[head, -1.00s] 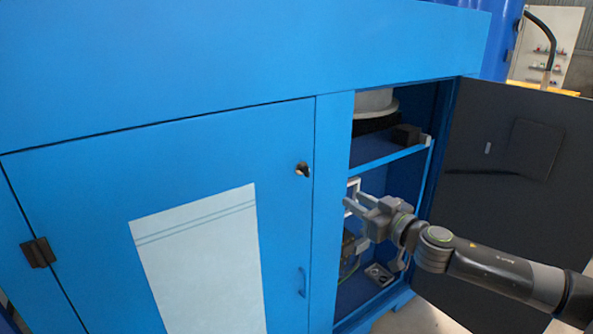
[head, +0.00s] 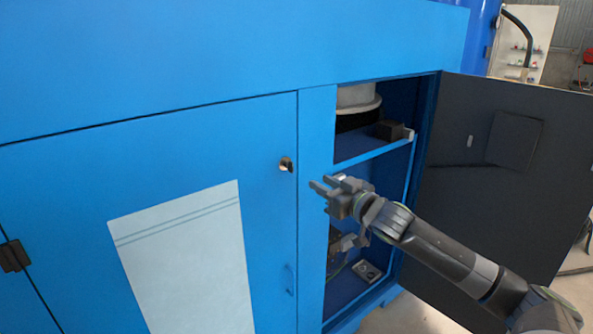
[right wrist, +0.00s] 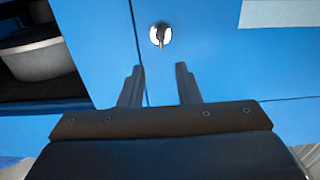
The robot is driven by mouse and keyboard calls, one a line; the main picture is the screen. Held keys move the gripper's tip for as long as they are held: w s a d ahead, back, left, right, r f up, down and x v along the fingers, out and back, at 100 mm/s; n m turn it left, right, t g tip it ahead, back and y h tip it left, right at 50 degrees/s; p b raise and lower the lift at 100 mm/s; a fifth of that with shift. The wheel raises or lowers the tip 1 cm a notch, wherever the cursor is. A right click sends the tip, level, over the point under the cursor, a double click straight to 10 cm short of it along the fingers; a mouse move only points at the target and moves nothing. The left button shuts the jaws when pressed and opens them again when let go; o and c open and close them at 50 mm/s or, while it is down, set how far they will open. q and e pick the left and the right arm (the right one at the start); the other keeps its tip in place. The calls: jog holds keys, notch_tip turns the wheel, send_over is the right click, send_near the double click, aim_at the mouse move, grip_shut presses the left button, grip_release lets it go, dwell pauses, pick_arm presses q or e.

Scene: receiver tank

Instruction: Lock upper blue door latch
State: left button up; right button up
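The upper latch (head: 287,164) is a small dark key-like knob on a light round plate, near the right edge of the closed blue door (head: 200,140). In the right wrist view the latch (right wrist: 159,34) is just beyond the fingertips, centred between them, its dark tab pointing down. My right gripper (head: 319,186) is right of the latch and slightly lower, in front of the blue post. Its two fingers (right wrist: 156,70) are apart with nothing between them, and they do not touch the latch. My left gripper is not in view.
The dark right-hand door (head: 500,190) stands open beside a cabinet bay with a shelf (head: 372,152), a grey round part (head: 358,97) and a small box (head: 389,130). A blue handle (head: 290,279) is lower on the closed door. A pale sheet (head: 180,250) covers part of it.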

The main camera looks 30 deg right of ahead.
aim_at(293, 167)
jog(key=w, duration=0.3)
jog(key=w+p, duration=0.1)
jog(key=w, duration=0.3)
jog(key=w+a, duration=0.1)
jog(key=w, duration=0.3)
grip_shut()
